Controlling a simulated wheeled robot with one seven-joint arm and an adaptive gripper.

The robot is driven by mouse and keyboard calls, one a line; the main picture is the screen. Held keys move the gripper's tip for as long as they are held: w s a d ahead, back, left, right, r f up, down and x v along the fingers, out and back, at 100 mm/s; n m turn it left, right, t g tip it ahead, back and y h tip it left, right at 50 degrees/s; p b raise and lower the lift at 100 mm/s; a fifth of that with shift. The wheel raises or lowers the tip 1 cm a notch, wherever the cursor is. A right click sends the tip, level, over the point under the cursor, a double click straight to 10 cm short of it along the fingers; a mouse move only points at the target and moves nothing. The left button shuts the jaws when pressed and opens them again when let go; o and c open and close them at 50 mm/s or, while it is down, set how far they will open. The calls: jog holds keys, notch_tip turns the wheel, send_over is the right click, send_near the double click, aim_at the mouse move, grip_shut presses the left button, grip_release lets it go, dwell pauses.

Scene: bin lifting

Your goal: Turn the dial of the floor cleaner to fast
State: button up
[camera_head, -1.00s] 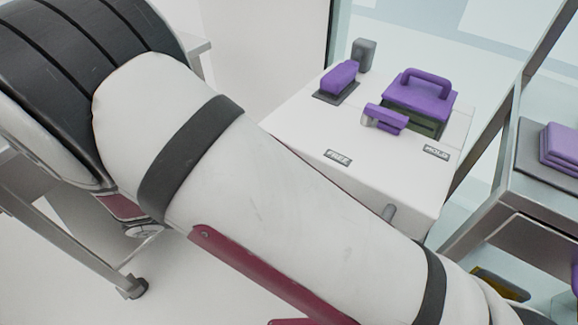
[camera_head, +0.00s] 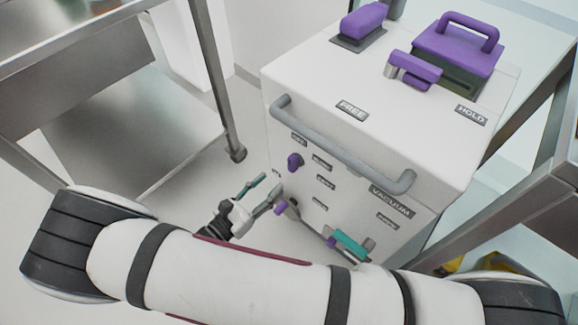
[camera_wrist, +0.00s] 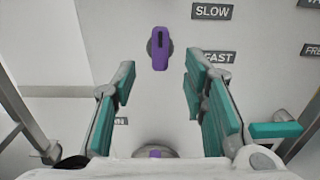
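The floor cleaner (camera_head: 300,80) is a white box with its front panel facing my arm. Its purple dial (camera_head: 294,161) sits at the upper left of that panel and stands upright. In the wrist view the dial (camera_wrist: 159,47) has a dark mark along its upper part. The SLOW label (camera_wrist: 212,11) is at its upper right and the FAST label (camera_wrist: 215,58) at its lower right, partly covered by a finger. My gripper (camera_head: 266,190) is in front of the panel, below the dial. Its teal-padded fingers (camera_wrist: 160,82) are open and empty, either side of the dial in the wrist view, not visibly touching it.
A grey bar handle (camera_head: 340,150) juts out above the panel. Another purple knob (camera_head: 281,208) is lower down, and a teal piece (camera_head: 350,243) is at lower right. Metal carts stand left (camera_head: 100,110) and right (camera_head: 530,210). Some floor between left cart and cleaner is clear.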

aim_at(290, 166)
jog(key=b+x, duration=0.1)
jog(key=x, duration=0.7)
jog(key=shift+w+d, duration=0.2)
jog(key=shift+w, duration=0.05)
jog(key=shift+c, duration=0.6)
grip_shut()
